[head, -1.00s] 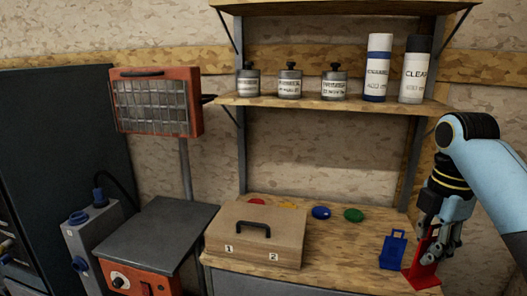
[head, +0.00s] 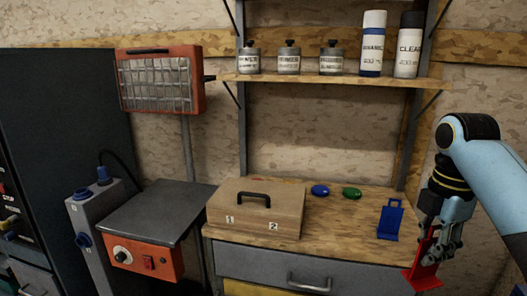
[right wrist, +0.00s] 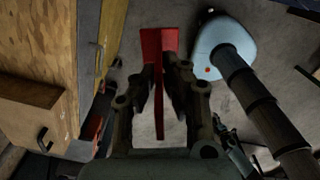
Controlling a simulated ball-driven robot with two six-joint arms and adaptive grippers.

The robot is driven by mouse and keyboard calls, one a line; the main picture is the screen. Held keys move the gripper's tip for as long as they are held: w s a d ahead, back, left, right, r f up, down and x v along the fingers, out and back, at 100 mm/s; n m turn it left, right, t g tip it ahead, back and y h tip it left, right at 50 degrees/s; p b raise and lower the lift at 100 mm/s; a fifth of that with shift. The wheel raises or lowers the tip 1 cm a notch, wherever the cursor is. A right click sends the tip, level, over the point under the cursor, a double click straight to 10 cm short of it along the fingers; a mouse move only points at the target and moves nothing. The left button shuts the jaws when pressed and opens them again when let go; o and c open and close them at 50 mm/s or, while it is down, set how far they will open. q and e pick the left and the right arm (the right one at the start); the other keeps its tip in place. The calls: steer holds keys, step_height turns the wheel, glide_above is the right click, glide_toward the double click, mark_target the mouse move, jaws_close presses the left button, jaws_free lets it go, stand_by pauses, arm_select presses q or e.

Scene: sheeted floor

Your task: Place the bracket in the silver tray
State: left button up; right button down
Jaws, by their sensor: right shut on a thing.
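The red bracket (head: 424,278) is held by my right gripper (head: 437,240) at the right, just beyond the right end of the wooden workbench in the head view. In the right wrist view, the gripper (right wrist: 166,75) is shut on the thin upright part of the bracket (right wrist: 158,42), with grey floor behind it. A blue bracket-like piece (head: 390,218) stands on the bench, left of my right gripper. I cannot make out a silver tray in either view. My left gripper is out of view.
A wooden case (head: 256,207) with a black handle sits on the bench, beside blue (head: 320,191) and green (head: 352,193) discs. A shelf (head: 330,81) above holds tins and spray cans. A red lamp panel (head: 160,82) and a grey-topped orange unit (head: 158,213) stand left.

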step_height(320, 180, down, 14)
steer(key=b, duration=1.1)
steer(key=shift+r, duration=0.2)
steer(key=shift+r, duration=0.1)
